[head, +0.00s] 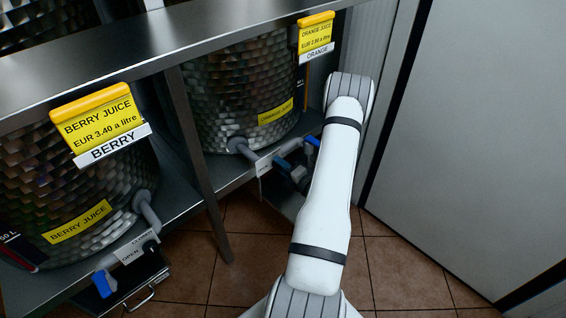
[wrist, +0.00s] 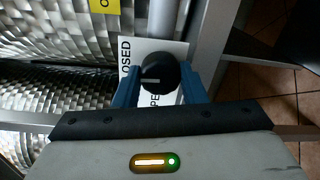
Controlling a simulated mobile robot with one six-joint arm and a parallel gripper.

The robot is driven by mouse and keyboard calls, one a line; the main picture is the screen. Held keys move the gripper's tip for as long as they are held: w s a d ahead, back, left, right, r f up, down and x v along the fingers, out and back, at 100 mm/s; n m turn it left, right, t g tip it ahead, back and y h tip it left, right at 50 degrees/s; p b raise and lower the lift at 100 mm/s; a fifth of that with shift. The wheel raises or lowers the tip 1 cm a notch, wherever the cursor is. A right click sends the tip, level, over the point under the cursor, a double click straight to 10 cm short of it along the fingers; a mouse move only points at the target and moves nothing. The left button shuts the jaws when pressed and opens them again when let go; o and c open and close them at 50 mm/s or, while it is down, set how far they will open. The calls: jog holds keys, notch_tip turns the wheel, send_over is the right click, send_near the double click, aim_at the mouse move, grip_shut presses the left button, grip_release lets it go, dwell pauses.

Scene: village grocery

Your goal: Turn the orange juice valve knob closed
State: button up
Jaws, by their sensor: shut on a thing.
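The black orange juice valve knob (wrist: 158,66) sits in front of a white label plate (wrist: 124,68) reading CLOSED, with OPEN partly hidden behind the knob. A pale pointer line on the knob points to the left in the wrist view. My gripper (wrist: 160,88) is shut on the knob, with one blue finger on each side of it. In the head view my gripper (head: 298,158) is at the outlet of the orange juice barrel (head: 230,85), below its orange and yellow sign (head: 316,38). My arm and fingers hide the knob there.
A berry juice barrel (head: 75,190) with its own outlet and OPEN/CLOSED plate (head: 138,247) stands at the left. A metal shelf post (head: 205,175) stands between the barrels. A grey panel (head: 460,130) is on the right. Tiled floor (head: 395,265) lies below.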

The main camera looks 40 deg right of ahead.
jog(key=shift+d+m, duration=0.1)
jog(key=shift+m, duration=0.3)
jog(key=o, duration=1)
jog(key=s, duration=0.5)
jog(key=s+p, duration=0.1)
jog(key=s, duration=0.1)
jog(key=shift+s+d+r, duration=0.15)
jog(key=shift+s+d, duration=0.1)
jog(key=shift+s, duration=0.15)
jog(key=shift+s, duration=0.1)
